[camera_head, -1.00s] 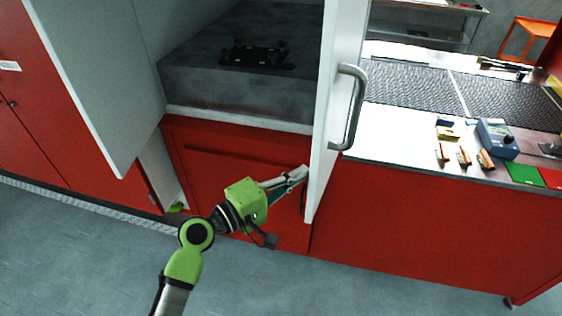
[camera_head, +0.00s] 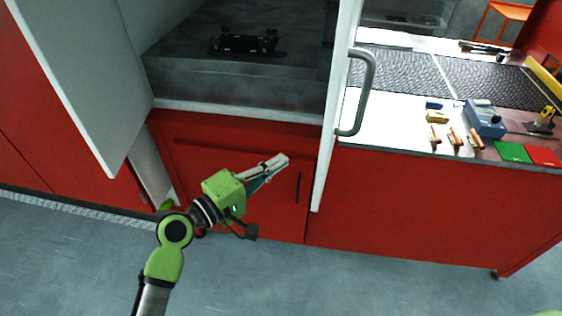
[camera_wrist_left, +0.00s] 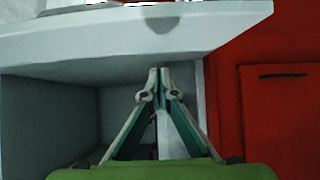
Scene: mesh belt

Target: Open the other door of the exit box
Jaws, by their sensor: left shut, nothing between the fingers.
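The exit box (camera_head: 230,75) has a dark interior with a small black object inside. Its left door (camera_head: 75,75), a white panel, stands open. Its right door (camera_head: 340,95), white with a grey bar handle (camera_head: 362,95), also stands open and shows nearly edge-on. My left gripper (camera_head: 283,160) is shut and empty, in front of the red cabinet below the box opening and left of the right door, apart from it. In the left wrist view the shut fingertips (camera_wrist_left: 160,74) point toward a pale panel; I cannot tell which part that is. My right gripper is out of view.
A red cabinet (camera_head: 420,200) with a mesh belt (camera_head: 405,78) on top extends to the right. A blue device (camera_head: 485,118), wooden-handled tools, a green pad (camera_head: 514,152) and a red pad (camera_head: 543,155) lie on it. The grey floor (camera_head: 350,285) in front is clear.

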